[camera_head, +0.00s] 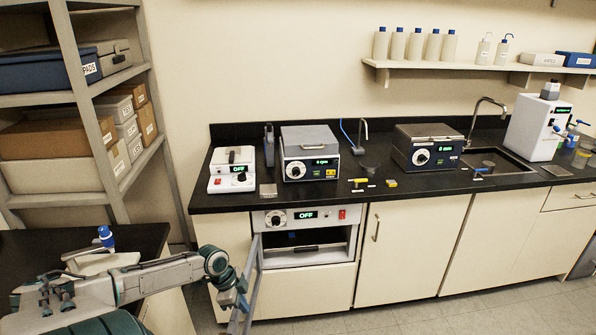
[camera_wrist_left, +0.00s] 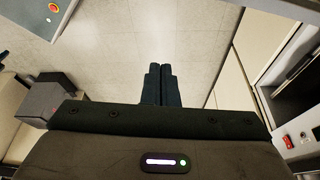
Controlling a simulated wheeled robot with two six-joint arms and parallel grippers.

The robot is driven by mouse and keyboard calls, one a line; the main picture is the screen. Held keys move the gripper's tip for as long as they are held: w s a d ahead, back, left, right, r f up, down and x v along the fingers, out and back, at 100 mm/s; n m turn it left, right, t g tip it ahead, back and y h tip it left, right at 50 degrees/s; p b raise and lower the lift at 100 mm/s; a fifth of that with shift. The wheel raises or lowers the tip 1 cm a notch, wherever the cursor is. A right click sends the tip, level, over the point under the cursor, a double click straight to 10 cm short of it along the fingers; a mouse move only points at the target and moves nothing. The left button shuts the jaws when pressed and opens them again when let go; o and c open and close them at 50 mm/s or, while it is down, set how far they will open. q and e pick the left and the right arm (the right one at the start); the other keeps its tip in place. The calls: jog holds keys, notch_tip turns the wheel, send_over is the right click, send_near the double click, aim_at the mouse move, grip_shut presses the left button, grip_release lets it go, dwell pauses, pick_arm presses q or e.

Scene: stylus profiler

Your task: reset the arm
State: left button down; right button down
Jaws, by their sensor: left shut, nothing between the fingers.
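My left arm (camera_head: 160,278) reaches in from the left in the head view, stretched out low in front of the bench. My left gripper (camera_head: 236,300) is at its end, beside the open door (camera_head: 257,275) of the built-in unit (camera_head: 305,220) under the counter. I cannot tell from the head view whether it touches the door. In the left wrist view the two dark fingers (camera_wrist_left: 160,84) are together with nothing between them, over pale floor. My right gripper is in neither view.
The black counter (camera_head: 450,190) carries a white device (camera_head: 232,170), two dial units (camera_head: 310,153) and a sink (camera_head: 495,163). Shelving with boxes (camera_head: 60,155) stands at left. A dark side table (camera_head: 140,240) lies under my arm. The floor (camera_head: 400,318) before the cabinets is clear.

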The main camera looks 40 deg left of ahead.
pick_arm(q)
jog(key=s+d+f, duration=0.1)
jog(key=s+d, duration=0.2)
jog(key=d, duration=0.4)
jog(key=s+d+f+n, duration=0.1)
jog(key=s+d, duration=0.2)
jog(key=d, duration=0.4)
jog(key=s+d+f, duration=0.2)
jog(key=s+d, duration=0.1)
jog(key=d, duration=0.4)
jog(key=s+d+r+n+t+y, duration=0.1)
jog(key=s+d+r+n+y, duration=0.1)
jog(key=d+r+n, duration=0.25)
jog(key=s+d+r+n+y, duration=0.2)
jog(key=s+d+r+n, duration=0.1)
jog(key=r, duration=0.3)
jog(key=a+f+g+b, duration=0.1)
jog(key=a+f+b, duration=0.15)
jog(key=f, duration=3.15)
jog(key=s+a+f+g+b, duration=0.1)
jog(key=s+a+f, duration=0.1)
jog(key=s+f, duration=1.6)
jog(key=shift+f, duration=0.7)
